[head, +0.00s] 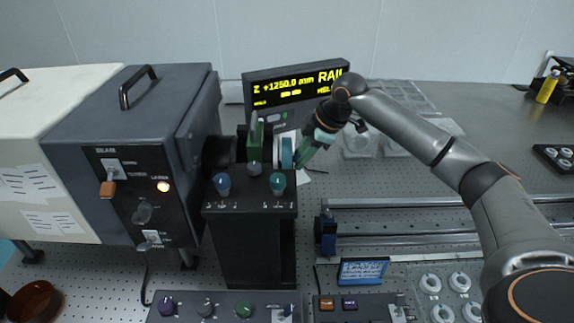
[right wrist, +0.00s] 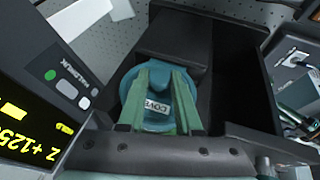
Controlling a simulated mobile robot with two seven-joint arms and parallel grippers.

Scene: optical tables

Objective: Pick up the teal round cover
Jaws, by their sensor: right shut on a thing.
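The teal round cover (head: 287,153) is seen nearly edge-on in the head view, at the right end of the dark horizontal tube above the black stand. In the right wrist view the cover (right wrist: 160,79) faces the camera, with a white label that reads "COVE" in part. My right gripper (head: 302,155) reaches it from the right. Its green fingers (right wrist: 161,100) lie on both sides of the label and are shut on the cover. I cannot tell whether the cover still touches the tube. My left gripper is not in view.
A black display (head: 296,84) with yellow text stands just behind. The dark laser box (head: 130,160) is at the left. Blue and teal knobs (head: 277,183) rise from the stand (head: 250,240) below the gripper. Rails (head: 440,220) cross the table at the right.

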